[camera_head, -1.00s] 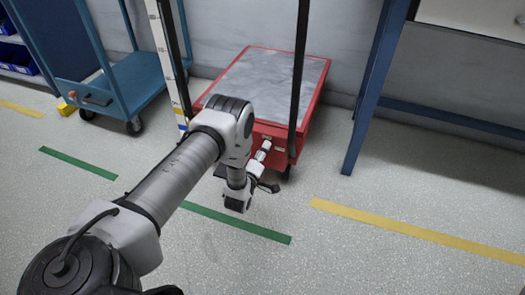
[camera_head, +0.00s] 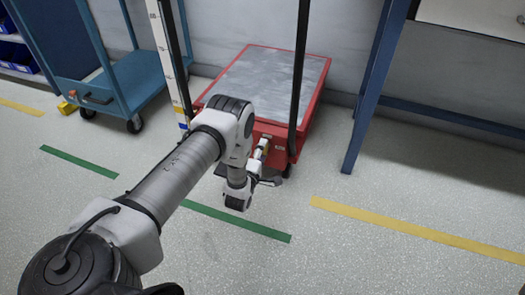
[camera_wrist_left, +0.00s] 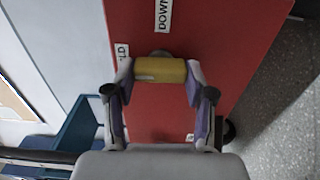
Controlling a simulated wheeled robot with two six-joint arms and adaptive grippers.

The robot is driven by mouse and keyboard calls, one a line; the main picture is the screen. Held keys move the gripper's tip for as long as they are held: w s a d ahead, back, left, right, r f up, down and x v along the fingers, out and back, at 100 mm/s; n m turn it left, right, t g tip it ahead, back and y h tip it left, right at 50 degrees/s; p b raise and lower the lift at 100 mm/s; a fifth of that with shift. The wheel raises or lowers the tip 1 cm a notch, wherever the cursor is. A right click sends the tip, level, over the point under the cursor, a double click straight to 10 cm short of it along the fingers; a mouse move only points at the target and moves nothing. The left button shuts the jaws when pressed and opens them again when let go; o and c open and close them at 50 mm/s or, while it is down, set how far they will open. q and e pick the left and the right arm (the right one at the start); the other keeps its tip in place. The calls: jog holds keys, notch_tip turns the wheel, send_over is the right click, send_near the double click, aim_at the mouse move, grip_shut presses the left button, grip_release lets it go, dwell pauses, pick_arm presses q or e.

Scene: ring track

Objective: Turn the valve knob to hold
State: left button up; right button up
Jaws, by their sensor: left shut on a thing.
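The valve knob (camera_wrist_left: 160,69) is a yellow bar on the red front panel (camera_wrist_left: 158,108) of a lift cart. In the left wrist view it lies crosswise, its ends between the two fingertips. My left gripper (camera_wrist_left: 160,74) is shut on it. Label DOWN (camera_wrist_left: 163,15) is above the knob, and a partly hidden label (camera_wrist_left: 122,52) ending in "LD" is at its upper left. My right gripper is out of view.
The red cart has a grey top (camera_head: 267,80) and dark upright posts (camera_head: 300,65). A blue trolley (camera_head: 135,80) stands left, and a blue bench leg (camera_head: 365,120) right. Floor with green (camera_head: 240,223) and yellow tape (camera_head: 415,232) is clear in front.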

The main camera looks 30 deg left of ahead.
pick_arm(q)
jog(key=o, duration=1.2)
jog(key=shift+c, duration=0.2)
jog(key=v, duration=1.2)
jog(key=shift+a, duration=0.1)
